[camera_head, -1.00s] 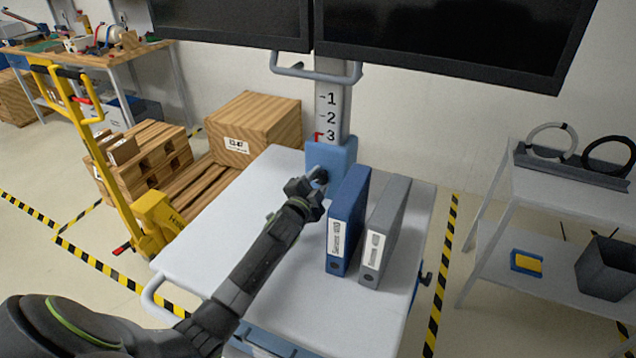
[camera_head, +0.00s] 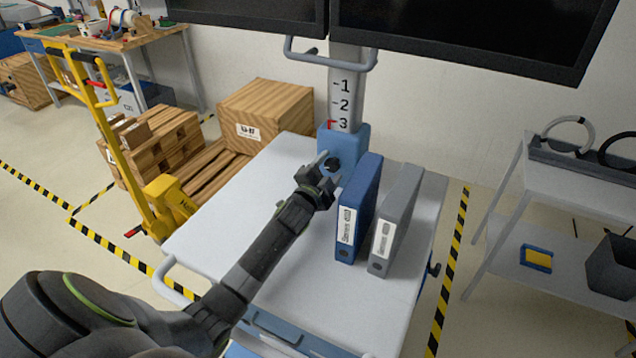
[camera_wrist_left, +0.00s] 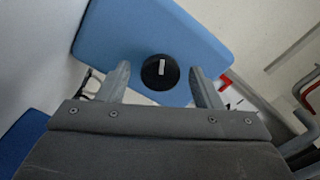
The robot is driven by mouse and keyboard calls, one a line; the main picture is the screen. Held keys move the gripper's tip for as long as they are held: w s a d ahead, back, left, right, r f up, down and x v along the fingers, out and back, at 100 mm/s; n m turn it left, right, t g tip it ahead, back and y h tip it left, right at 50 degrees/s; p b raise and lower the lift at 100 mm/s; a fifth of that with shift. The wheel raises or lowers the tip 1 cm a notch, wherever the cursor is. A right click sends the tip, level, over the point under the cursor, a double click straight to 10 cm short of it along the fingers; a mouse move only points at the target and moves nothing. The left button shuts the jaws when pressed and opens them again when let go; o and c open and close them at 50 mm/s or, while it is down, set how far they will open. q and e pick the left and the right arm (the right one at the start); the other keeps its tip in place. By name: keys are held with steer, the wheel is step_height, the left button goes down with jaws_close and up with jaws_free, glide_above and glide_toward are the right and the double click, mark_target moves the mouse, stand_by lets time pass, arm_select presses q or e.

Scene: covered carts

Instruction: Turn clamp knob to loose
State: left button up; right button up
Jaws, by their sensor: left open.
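The clamp knob (camera_head: 332,164) is a round black knob on the front of the blue clamp block (camera_head: 351,143) at the foot of the grey column. In the left wrist view the knob (camera_wrist_left: 160,72) shows a white line along its face, and the blue block (camera_wrist_left: 185,35) fills the area around it. My left gripper (camera_head: 330,172) is open and empty in front of the knob. In the left wrist view its fingers (camera_wrist_left: 160,88) stand apart on either side of the knob, with gaps to both. My right gripper is not in view.
A blue binder (camera_head: 358,205) and a grey binder (camera_head: 396,218) stand on the cart top (camera_head: 290,250), just right of my left gripper. Large dark screens (camera_head: 465,35) hang above. The column carries marks 1 to 3 and a red pointer (camera_head: 331,124). The cart's left side is clear.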

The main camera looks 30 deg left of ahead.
arm_select(q)
steer(key=s+b, duration=0.1)
steer(key=s, duration=1)
steer(key=s+d+b, duration=0.1)
steer(key=s, duration=0.5)
steer(key=shift+s+b, duration=0.1)
steer(key=shift+b, duration=0.2)
